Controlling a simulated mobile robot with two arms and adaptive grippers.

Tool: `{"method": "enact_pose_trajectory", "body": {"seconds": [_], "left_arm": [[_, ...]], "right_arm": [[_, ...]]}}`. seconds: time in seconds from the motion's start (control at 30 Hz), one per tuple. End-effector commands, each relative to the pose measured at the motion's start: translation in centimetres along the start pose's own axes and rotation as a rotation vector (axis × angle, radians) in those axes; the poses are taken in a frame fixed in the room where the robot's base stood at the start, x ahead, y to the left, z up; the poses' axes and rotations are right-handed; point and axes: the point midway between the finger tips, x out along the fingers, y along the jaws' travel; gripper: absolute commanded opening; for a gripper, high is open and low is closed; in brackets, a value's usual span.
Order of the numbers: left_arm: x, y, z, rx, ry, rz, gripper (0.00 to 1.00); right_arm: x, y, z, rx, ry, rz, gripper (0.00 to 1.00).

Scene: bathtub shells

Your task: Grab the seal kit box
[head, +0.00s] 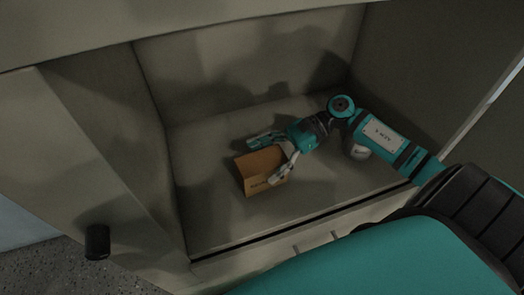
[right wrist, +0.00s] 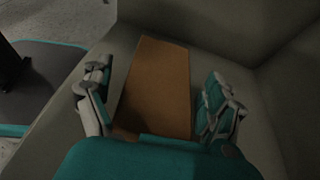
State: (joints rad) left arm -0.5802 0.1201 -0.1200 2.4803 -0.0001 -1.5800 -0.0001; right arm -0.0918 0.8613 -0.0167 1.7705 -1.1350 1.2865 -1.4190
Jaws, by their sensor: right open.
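The seal kit box (head: 257,176) is a small brown cardboard box with dark print on its front side. It rests on the floor of a beige compartment. My right gripper (head: 272,156) is open, with one finger at the far side of the box and one at its near right side. In the right wrist view the box (right wrist: 158,88) lies between the two spread fingers of the gripper (right wrist: 158,104), with a gap visible on the right. Whether a finger touches the box I cannot tell. My left gripper is not in view.
The compartment has a back wall (head: 250,65), a left side wall and a low front ledge (head: 310,228). A black knob (head: 97,242) sticks out at the lower left.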

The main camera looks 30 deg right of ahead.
Motion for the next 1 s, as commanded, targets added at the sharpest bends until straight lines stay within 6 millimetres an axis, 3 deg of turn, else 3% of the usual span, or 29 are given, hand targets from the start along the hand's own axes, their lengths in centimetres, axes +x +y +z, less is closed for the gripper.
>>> {"method": "enact_pose_trajectory", "body": {"seconds": [0.07, 0.6, 1.0], "left_arm": [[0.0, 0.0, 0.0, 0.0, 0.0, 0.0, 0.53], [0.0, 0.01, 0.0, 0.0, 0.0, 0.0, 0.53], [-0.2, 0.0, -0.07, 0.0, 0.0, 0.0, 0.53]], "right_arm": [[-0.03, 0.0, 0.0, 0.0, 0.0, 0.0, 0.89], [-0.07, 0.01, -0.02, 0.0, 0.001, 0.001, 0.19], [-0.4, -0.03, 0.75, -0.002, 0.0, 0.0, 0.18]]}}
